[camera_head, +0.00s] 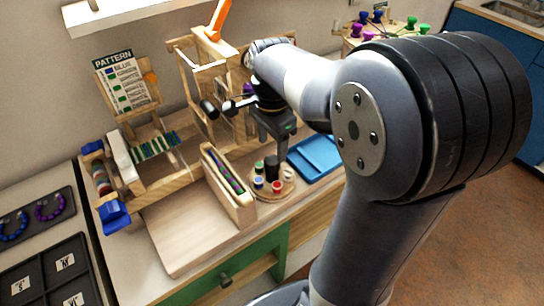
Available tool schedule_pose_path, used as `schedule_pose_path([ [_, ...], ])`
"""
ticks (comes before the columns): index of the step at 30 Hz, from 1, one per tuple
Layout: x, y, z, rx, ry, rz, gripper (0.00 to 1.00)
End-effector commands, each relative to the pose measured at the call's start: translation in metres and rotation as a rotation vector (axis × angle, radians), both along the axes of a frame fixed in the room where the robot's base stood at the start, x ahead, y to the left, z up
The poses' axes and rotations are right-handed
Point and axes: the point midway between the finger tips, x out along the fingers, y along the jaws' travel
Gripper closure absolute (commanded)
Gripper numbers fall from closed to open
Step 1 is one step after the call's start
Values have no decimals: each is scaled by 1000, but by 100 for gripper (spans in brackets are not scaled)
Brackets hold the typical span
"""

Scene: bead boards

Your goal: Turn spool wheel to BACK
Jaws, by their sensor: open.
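A round wooden disc (287,188), which looks like the spool wheel, lies on the bench. It carries several small spools with red, blue, green and white tops around a dark upright knob (271,167). My gripper (281,152) points down above the disc, close to the knob and slightly right of it. It is open; nothing shows between its jaws, though they are small and dark here. I cannot tell whether a finger touches the knob. No BACK mark on the disc can be made out.
A blue tray (316,157) lies right of the disc. A wooden holder with bead strips (229,180) stands close on its left. A wooden frame with an orange lever (217,20) rises behind. Another round stand with coloured pegs (384,28) is at the back right.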

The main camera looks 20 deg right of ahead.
Motion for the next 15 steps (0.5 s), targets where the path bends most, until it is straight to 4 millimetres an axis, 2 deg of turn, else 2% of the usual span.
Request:
schedule_pose_path([
  [1, -1, 0, -12, 0, 5, 0, 42],
  [6, 0, 0, -37, 0, 2, 0, 42],
  [10, 0, 0, -48, 0, 1, 0, 42],
  [15, 0, 0, -52, 0, -1, 0, 42],
])
